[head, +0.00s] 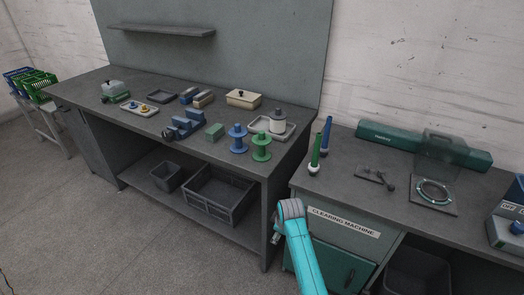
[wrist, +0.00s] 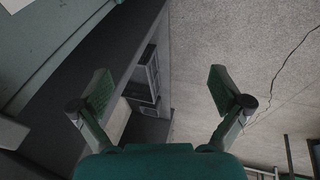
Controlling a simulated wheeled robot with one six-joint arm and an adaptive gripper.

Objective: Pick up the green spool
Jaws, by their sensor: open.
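The green spool (head: 261,147) stands upright near the front right edge of the left workbench (head: 230,163) in the head view. A blue spool (head: 238,139) stands just left of it. In the head view my teal arm rises in front of the clearing machine, well apart from the spool; the gripper's fingers cannot be made out there. In the wrist view my gripper (wrist: 163,98) is open and empty, its two fingers spread wide. The wrist view shows the floor and the underside of a bench, with no spool in it.
A grey tray with a dark-topped container (head: 278,122) sits behind the spools. A small green block (head: 215,131) and a blue vise-like device (head: 184,126) lie left. Crates (head: 219,193) sit on the lower shelf.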

